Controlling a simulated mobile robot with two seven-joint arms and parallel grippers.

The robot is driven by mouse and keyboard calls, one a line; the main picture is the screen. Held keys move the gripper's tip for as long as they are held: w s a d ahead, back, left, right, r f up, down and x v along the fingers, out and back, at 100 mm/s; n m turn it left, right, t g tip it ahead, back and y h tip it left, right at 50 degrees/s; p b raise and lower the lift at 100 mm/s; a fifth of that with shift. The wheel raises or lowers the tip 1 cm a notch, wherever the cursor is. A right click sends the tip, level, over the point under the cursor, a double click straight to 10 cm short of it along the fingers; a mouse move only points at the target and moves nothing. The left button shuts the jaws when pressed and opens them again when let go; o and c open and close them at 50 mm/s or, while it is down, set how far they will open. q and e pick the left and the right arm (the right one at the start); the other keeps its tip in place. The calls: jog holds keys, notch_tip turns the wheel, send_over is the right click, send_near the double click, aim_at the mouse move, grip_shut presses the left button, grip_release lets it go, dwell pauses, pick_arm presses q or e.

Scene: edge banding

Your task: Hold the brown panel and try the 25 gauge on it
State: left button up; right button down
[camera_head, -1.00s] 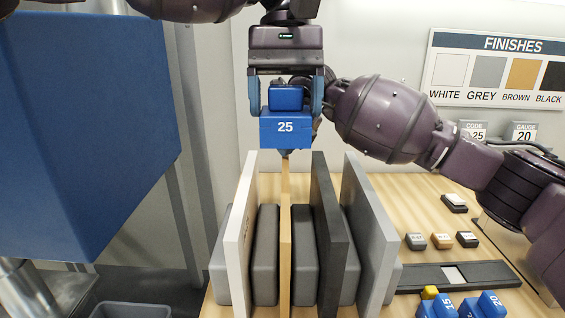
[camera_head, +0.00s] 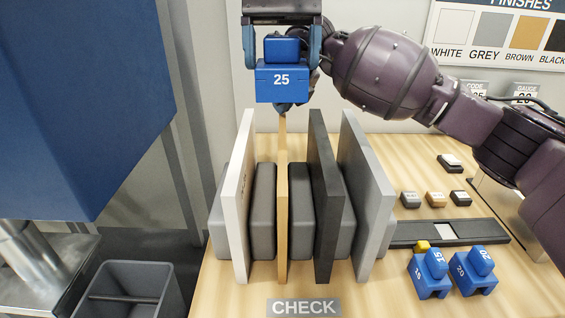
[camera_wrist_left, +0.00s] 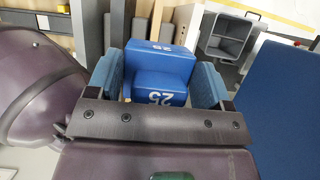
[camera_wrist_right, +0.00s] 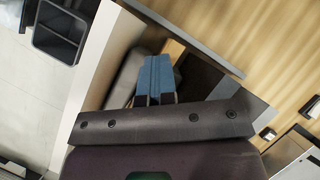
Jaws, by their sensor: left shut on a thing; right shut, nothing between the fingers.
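The brown panel (camera_head: 282,205) stands upright, edge toward me, in the rack between the white panel (camera_head: 236,205) and the black panel (camera_head: 325,205). My left gripper (camera_head: 282,45) is shut on the blue 25 gauge (camera_head: 283,82), above the brown panel's far top end. The gauge also shows between the fingers in the left wrist view (camera_wrist_left: 158,75). My right gripper is mostly hidden behind the gauge in the head view. In the right wrist view its blue fingers (camera_wrist_right: 155,80) are shut together among the panels, with nothing between them.
Grey blocks (camera_head: 262,215) separate the panels, with a grey panel (camera_head: 368,205) at right. The 15 gauge (camera_head: 430,275) and 20 gauge (camera_head: 473,272) stand front right by a dark slotted bar (camera_head: 405,234). A CHECK label (camera_head: 303,307) lies in front. A grey bin (camera_head: 125,292) is lower left.

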aim_at(258, 63)
pick_arm(q)
jog(key=shift+f, duration=0.1)
